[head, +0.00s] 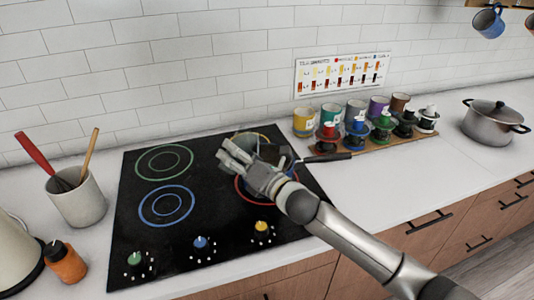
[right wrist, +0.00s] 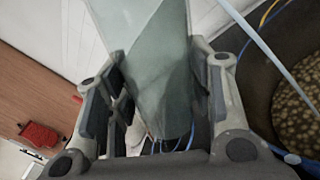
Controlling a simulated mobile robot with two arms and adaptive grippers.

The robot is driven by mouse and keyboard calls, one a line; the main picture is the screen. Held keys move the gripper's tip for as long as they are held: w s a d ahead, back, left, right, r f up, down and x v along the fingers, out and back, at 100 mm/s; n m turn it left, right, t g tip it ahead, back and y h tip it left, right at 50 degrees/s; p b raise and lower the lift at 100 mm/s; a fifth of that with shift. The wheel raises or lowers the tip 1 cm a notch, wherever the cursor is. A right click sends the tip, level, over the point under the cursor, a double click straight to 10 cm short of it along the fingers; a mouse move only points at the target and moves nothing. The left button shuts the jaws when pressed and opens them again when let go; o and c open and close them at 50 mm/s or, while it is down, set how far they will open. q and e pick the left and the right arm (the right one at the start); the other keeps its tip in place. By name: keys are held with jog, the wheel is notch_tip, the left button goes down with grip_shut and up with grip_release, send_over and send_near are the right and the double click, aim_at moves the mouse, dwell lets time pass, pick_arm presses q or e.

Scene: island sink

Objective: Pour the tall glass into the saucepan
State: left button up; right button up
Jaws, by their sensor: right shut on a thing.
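My right gripper (head: 236,156) is over the back right of the black cooktop, close to the saucepan (head: 271,153). In the right wrist view its fingers (right wrist: 160,62) are shut on the tall glass (right wrist: 150,45), which is pale, greenish and see-through. The saucepan's dark inner wall (right wrist: 256,95) is right beside the gripper there, with small brownish, grainy contents (right wrist: 300,108) inside. In the head view the gripper largely hides the glass and part of the saucepan. I cannot tell the glass's exact tilt or whether anything is in it. My left gripper is not in view.
The cooktop (head: 150,232) has colored rings and knobs. Several colored cups and bottles stand on a wooden board (head: 385,146) to the right. A lidded pot (head: 492,124) is at far right. A utensil crock (head: 78,200) and orange bottle (head: 65,263) are at left.

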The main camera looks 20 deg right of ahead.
jog(key=shift+s+a+f+m+t+b, duration=0.15)
jog(key=shift+m+b, duration=0.3)
jog(key=shift+m, duration=0.3)
jog(key=shift+w+f+m+t+b, duration=0.15)
jog(key=shift+m+b, duration=0.25)
jog(key=shift+m, duration=0.4)
jog(key=shift+s+a+f+m+b, duration=0.15)
jog(key=shift+m+b, duration=0.3)
jog(key=shift+m, duration=0.3)
dwell(0.8)
jog(key=shift+r+m+h, duration=0.4)
jog(key=shift+r+m, duration=0.2)
jog(key=shift+m, duration=0.4)
jog(key=shift+w+d+f+m+p, duration=0.15)
jog(key=shift+w+d+m+p, duration=0.05)
jog(key=shift+d+m, duration=0.3)
jog(key=shift+w+d+f+m+p, duration=0.1)
jog(key=shift+w+d+m+p, duration=0.1)
jog(key=shift+d+m, duration=0.25)
dwell(0.5)
jog(key=shift+r+m+p, duration=0.55)
jog(key=shift+m+p, duration=0.2)
jog(key=shift+m, duration=0.1)
